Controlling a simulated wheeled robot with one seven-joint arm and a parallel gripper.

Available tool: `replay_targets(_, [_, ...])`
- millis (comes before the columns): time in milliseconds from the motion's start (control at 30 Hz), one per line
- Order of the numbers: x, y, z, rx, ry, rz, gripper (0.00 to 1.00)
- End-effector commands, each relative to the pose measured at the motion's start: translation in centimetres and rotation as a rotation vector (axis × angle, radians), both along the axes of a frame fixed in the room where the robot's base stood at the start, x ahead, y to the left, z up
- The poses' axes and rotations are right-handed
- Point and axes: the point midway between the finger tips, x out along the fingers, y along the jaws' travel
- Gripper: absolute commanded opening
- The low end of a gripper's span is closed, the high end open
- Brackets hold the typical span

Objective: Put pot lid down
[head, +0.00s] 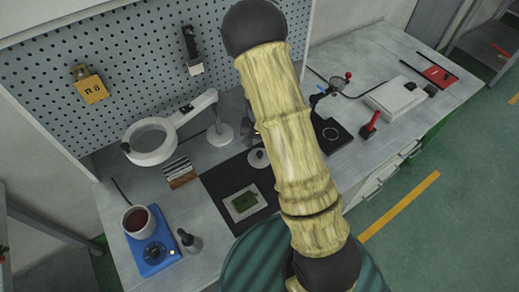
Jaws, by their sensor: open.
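A small pale round lid (258,158) with a dark knob lies on the black mat (222,182), close to the left side of my arm. My gripper (255,128) shows only as a small dark piece just above the lid in the picture, and my sleeved arm hides most of it. It is open; I cannot tell whether it touches the lid. The pot (127,222), holding dark red wax, stands uncovered on a blue heater (155,255) at the left front of the bench.
A dark bottle (188,240), a rack of tools (180,173) and a magnifier lamp (150,140) stand nearby. A white box (395,98) and a red-handled tool (370,125) sit on the right.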

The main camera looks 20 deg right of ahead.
Motion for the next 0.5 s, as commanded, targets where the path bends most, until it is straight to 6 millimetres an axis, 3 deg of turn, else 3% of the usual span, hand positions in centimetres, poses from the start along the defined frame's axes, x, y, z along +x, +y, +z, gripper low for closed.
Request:
replay_targets(300, [0.0,0.0,5.8,0.0,-0.002,0.001,0.44])
replay_targets(500, [0.0,0.0,7.7,0.0,0.0,0.001,0.44])
